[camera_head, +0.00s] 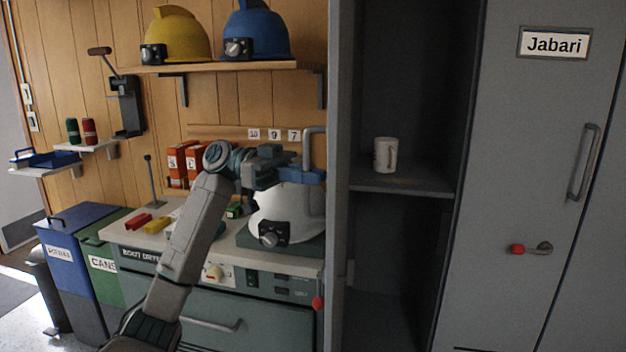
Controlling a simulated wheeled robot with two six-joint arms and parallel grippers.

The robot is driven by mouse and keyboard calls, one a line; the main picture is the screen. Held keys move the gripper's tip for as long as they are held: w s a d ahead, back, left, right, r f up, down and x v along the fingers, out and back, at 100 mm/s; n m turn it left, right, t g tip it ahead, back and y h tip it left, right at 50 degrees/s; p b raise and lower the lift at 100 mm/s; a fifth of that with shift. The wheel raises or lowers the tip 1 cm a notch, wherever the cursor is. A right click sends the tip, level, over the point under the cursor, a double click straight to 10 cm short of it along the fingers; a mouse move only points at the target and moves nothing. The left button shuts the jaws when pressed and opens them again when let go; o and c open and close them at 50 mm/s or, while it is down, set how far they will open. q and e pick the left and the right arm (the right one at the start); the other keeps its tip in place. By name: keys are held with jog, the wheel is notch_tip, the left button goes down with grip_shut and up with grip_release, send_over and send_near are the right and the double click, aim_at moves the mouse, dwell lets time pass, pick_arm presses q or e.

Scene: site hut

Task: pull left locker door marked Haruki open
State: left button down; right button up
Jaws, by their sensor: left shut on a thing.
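The left locker door (338,235) stands swung open toward me and shows nearly edge-on. Its name plate is turned out of view, so I cannot read Haruki. Its grey bar handle (308,130) sticks out to the left from the outer face. My left gripper (312,176) is shut on the lower part of this handle. A red-knobbed latch (318,303) shows lower on the same door. The open locker's inside is in view, with a white mug (385,155) on its shelf (400,190). My right gripper is not in view.
The locker door marked Jabari (552,100) is shut on the right. Left of the open door are a boot dryer counter (290,262) with a white helmet (287,212), a wall shelf (215,67) with yellow and blue helmets, and bins (75,255).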

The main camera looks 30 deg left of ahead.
pick_arm(q)
jog(key=c, duration=1.8)
grip_release()
jog(key=shift+c, duration=0.2)
jog(key=shift+a, duration=0.1)
